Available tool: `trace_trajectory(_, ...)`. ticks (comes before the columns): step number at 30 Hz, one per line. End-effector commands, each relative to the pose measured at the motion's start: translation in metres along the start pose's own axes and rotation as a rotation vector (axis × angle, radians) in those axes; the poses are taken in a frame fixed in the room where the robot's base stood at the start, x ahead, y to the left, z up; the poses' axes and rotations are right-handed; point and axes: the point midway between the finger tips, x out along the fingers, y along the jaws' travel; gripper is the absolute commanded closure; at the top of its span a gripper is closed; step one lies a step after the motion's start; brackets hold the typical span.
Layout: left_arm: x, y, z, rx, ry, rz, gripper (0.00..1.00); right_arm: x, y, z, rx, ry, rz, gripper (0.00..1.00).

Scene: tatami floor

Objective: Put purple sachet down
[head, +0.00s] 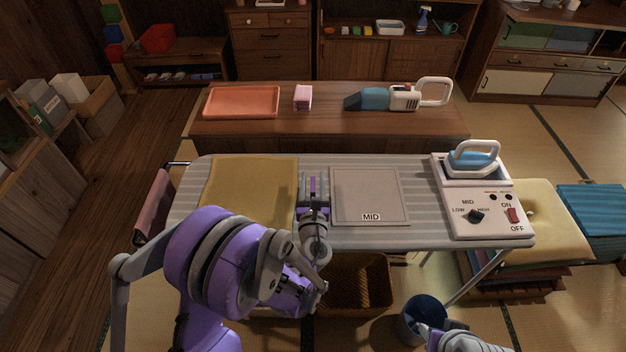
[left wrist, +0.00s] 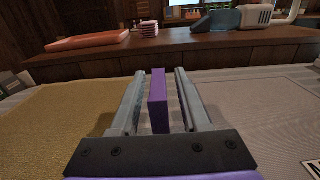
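The purple sachet (head: 313,186) is a thin purple slab standing upright on edge between the fingers of my left gripper (head: 313,195). It is over the striped ironing board (head: 318,163), in the strip between the yellow cloth and the grey MID pad. In the left wrist view the sachet (left wrist: 158,103) stands between the two fingers (left wrist: 160,104), with a visible gap on each side, so the gripper is open around it. Its lower edge is hidden, so I cannot tell if it touches the board. Part of my right arm shows at the bottom right; its fingers are not clear.
A yellow cloth (head: 250,185) lies left and a grey pad marked MID (head: 369,190) right. The iron (head: 473,160) rests on its control panel (head: 480,222). Behind, a wooden table (head: 330,125) holds an orange tray (head: 241,102), pink stack (head: 303,97) and handheld vacuum (head: 390,99).

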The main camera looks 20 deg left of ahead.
Motion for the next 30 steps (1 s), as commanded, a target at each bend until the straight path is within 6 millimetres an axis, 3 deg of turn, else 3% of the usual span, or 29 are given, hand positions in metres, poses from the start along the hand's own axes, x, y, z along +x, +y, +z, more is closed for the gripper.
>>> trace_trajectory(11, 0.0, 0.0, 0.006, 0.0, -0.001, 0.0, 0.53, -0.005, 0.0, -0.003, 0.0, 0.002, 0.0, 0.54)
trace_trajectory(24, -0.089, -0.001, 0.002, -0.001, 0.001, -0.004, 0.53, 0.009, 0.0, 0.006, 0.0, -0.003, 0.0, 0.54)
trace_trajectory(30, -0.114, -0.001, 0.003, -0.001, 0.001, -0.002, 0.52, 0.012, 0.0, 0.007, 0.0, -0.004, 0.0, 0.54)
